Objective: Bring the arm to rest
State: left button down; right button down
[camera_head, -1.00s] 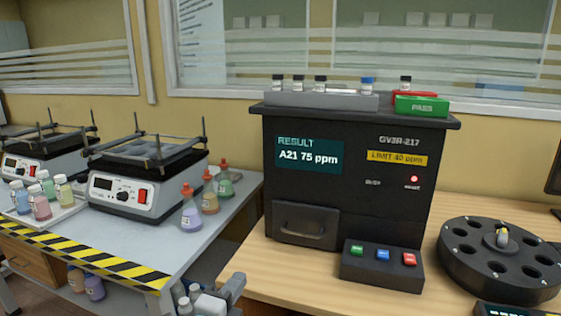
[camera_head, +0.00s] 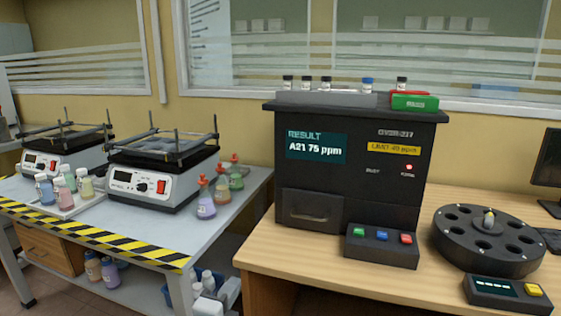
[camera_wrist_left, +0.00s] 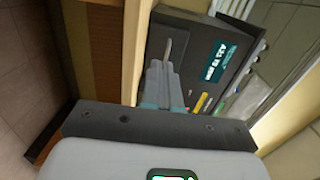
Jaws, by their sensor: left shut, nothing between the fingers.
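My left gripper (camera_wrist_left: 160,70) shows in the wrist view. Its fingers are together with nothing between them, and they are in front of the black analyzer's image. In the head view I cannot make this gripper out clearly. The black analyzer (camera_head: 348,205) stands on the wooden bench (camera_head: 300,262); its screen reads "RESULT A21 75 ppm", and its drawer is closed. It also shows in the wrist view (camera_wrist_left: 190,45). My right gripper is in neither view.
A black carousel (camera_head: 490,262) stands right of the analyzer, with a small display box (camera_head: 506,293) in front. A button box (camera_head: 382,252) sits before the analyzer. The left bench holds hotplate-like devices (camera_head: 155,184) and coloured bottles (camera_head: 206,206). A monitor (camera_head: 549,165) is far right.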

pick_arm(q)
jog(key=s+a+f+n+g+y, duration=0.1)
jog(key=s+f+n+g, duration=0.15)
jog(key=f, duration=0.65)
jog(key=s+a+f+n+g, duration=0.1)
jog(key=s+f+g, duration=0.15)
jog(key=f, duration=0.55)
jog(key=s+a+f+n+g+y, duration=0.1)
jog(key=s+a+f+n+g, duration=0.15)
jog(key=f, duration=0.65)
jog(key=s+d+f+n+g, duration=0.1)
jog(key=s+f+n+g, duration=0.4)
jog(key=s+f, duration=0.5)
jog(key=s+d+n+g+h, duration=0.15)
jog(key=s+n+g, duration=0.25)
jog(key=s+n, duration=0.75)
notch_tip(320, 180, up, 23)
jog(key=p, duration=2.3)
jog(key=shift+d+n+p, duration=0.25)
jog(key=shift+n+p, duration=0.05)
jog(key=shift+n, duration=0.05)
jog(key=shift+f+y, duration=0.1)
jog(key=shift+y, duration=0.15)
